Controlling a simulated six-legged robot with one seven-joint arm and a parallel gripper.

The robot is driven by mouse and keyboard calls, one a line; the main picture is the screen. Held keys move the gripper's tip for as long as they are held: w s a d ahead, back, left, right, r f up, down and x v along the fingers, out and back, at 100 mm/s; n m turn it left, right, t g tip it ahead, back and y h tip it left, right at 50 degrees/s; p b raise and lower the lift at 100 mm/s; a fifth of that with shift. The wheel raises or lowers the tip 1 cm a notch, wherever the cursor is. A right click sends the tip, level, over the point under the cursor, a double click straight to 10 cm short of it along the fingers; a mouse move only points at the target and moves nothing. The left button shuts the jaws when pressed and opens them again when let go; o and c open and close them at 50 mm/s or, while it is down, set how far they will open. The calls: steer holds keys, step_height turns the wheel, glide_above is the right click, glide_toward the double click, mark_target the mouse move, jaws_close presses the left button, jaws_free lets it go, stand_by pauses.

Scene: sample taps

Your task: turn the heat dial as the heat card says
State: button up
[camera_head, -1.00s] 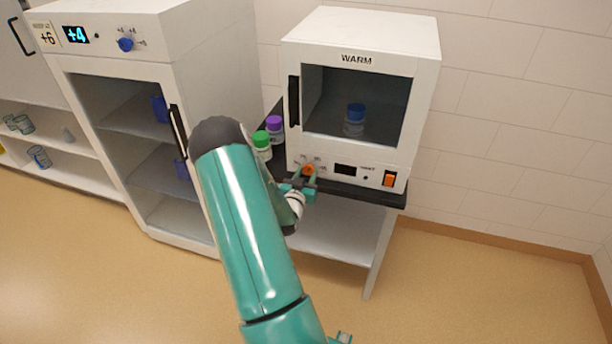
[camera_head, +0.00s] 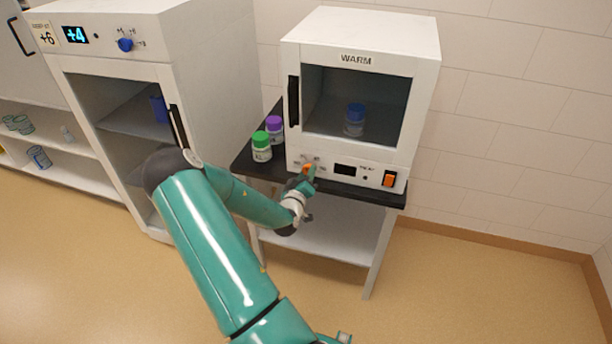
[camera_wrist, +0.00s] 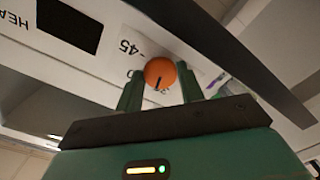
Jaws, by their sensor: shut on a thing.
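The heat dial is an orange round knob (camera_wrist: 161,72) with a dark pointer mark, on the front panel of the white WARM cabinet (camera_head: 365,24). My gripper (camera_wrist: 160,92) is shut on the dial, one finger on each side, in the wrist view. The wrist view is rolled over, and a "-45" scale mark shows beside the dial. In the head view my gripper (camera_head: 306,174) covers most of the dial. A dark display (camera_head: 345,169) sits right of the dial, with small lettering beside it. I cannot read a heat card in these frames.
An orange switch (camera_head: 389,179) is at the panel's right end. A green-capped jar (camera_head: 261,147) and a purple-capped jar (camera_head: 274,128) stand left of the cabinet on the dark tabletop (camera_head: 252,165). A blue-capped jar (camera_head: 354,120) is inside. A cooler (camera_head: 100,14) stands at left.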

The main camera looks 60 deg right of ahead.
steer(key=shift+n, duration=1.3)
steer(key=shift+f, duration=0.1)
steer(key=o, duration=1)
steer(key=shift+c, duration=0.2)
steer(key=shift+a, duration=0.1)
steer(key=s+a, duration=0.2)
steer(key=a, duration=1.1)
steer(key=shift+s+a, duration=0.15)
steer(key=shift+a, duration=0.15)
